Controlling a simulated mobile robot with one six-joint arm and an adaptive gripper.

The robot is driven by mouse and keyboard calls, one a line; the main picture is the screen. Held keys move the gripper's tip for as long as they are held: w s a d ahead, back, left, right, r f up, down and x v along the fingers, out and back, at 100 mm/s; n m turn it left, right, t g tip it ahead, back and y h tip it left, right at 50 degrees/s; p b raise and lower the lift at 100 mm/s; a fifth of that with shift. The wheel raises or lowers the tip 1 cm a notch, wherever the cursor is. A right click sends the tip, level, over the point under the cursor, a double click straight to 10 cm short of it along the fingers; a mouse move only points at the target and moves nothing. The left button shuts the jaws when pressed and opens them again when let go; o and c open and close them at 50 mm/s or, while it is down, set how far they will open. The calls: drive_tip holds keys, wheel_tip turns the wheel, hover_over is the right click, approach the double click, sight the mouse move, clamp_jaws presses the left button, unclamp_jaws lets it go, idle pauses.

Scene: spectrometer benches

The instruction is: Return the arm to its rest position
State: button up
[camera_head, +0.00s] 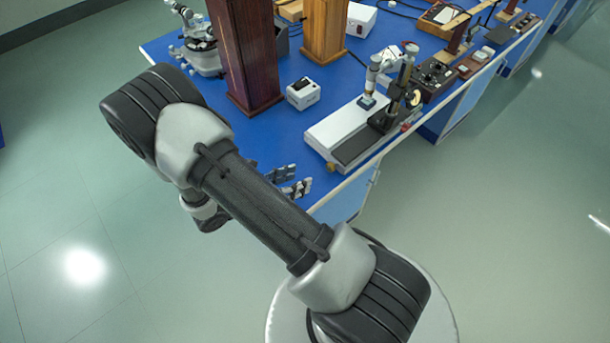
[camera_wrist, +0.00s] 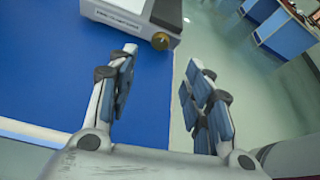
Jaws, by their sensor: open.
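My gripper (camera_wrist: 158,95) is open and empty in the wrist view, its two padded fingers spread apart. Its left finger is over the blue bench top (camera_wrist: 60,80) and its right finger over the pale green floor. In the head view the fingers of my gripper (camera_head: 290,180) show partly beyond my forearm, near the bench's front corner. My arm is bent and reaches across the middle of the head view, hiding part of the bench. The gripper touches nothing that I can see.
A white-and-black instrument (camera_head: 345,130) stands near the bench edge, and its end with a brass knob (camera_wrist: 160,41) is just ahead of my fingers. A dark wooden column (camera_head: 245,55), a small white box (camera_head: 303,93) and a microscope (camera_head: 198,45) stand farther back. The floor at left (camera_head: 60,190) is clear.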

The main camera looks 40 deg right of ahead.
drive_tip(key=shift+a+r, duration=0.1)
drive_tip(key=shift+a, duration=0.1)
idle(0.4)
drive_tip(key=s+a+r+m+g+y, duration=0.1)
drive_tip(key=s+r+m+y, duration=0.2)
drive_tip(key=r+m, duration=0.45)
drive_tip(key=s+a+r+m+g+y, duration=0.1)
drive_tip(key=s+r+m+y, duration=0.25)
drive_tip(key=r, duration=0.65)
drive_tip(key=s+a+r+m+t+y, duration=0.6)
drive_tip(key=a+r+m, duration=0.3)
drive_tip(key=r, duration=0.3)
drive_tip(key=shift+s+a+r+t+y, duration=0.2)
drive_tip(key=shift+s+a+t+y, duration=0.3)
drive_tip(key=shift+s, duration=0.35)
drive_tip(key=shift+d, duration=0.2)
